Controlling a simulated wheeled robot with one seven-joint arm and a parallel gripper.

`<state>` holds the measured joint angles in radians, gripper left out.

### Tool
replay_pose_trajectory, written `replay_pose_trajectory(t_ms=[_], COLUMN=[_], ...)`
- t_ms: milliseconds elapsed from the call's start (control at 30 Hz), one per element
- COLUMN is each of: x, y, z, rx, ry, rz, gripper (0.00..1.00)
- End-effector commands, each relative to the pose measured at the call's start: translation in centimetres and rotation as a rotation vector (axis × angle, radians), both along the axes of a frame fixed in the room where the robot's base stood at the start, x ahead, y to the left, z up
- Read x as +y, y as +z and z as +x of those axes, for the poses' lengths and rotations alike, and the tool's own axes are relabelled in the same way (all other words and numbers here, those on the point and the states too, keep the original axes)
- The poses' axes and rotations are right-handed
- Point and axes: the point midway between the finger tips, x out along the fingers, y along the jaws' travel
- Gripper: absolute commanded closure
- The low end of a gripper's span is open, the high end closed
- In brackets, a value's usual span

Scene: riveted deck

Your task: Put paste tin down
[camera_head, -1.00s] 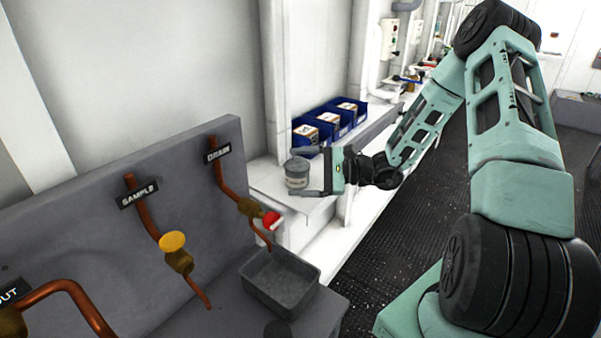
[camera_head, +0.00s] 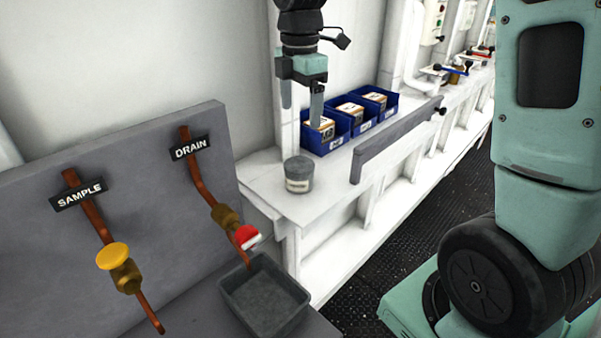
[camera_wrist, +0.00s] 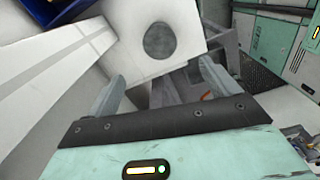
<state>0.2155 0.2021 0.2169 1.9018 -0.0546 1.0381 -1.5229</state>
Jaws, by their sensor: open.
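The paste tin (camera_head: 298,174), a small grey can with a pale label, stands upright on the near end of the white shelf (camera_head: 270,196). My gripper (camera_head: 302,106) is above the tin, fingers pointing down, open and empty, clear of the tin. In the wrist view the tin (camera_wrist: 159,40) shows from above as a dark round lid on the white surface, beyond and between the spread fingers (camera_wrist: 160,84).
Blue bins (camera_head: 352,122) holding boxes stand behind the tin on the shelf. A grey rail (camera_head: 398,138) runs along the shelf's front edge. At the left are a grey panel with SAMPLE and DRAIN pipes, a red-handled valve (camera_head: 246,238) and a grey tray (camera_head: 264,298).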

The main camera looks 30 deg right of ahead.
Motion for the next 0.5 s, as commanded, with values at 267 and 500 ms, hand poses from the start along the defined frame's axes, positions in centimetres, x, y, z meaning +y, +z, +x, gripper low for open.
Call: replay_pose_trajectory(t_ms=[267,500], x=[0.0,0.0], y=[-5.6,-10.0], z=[-0.1,-0.1], rx=[0.011,0.009], ry=[-0.004,-0.005], rz=[0.003,0.004], gripper=[0.13,0.13])
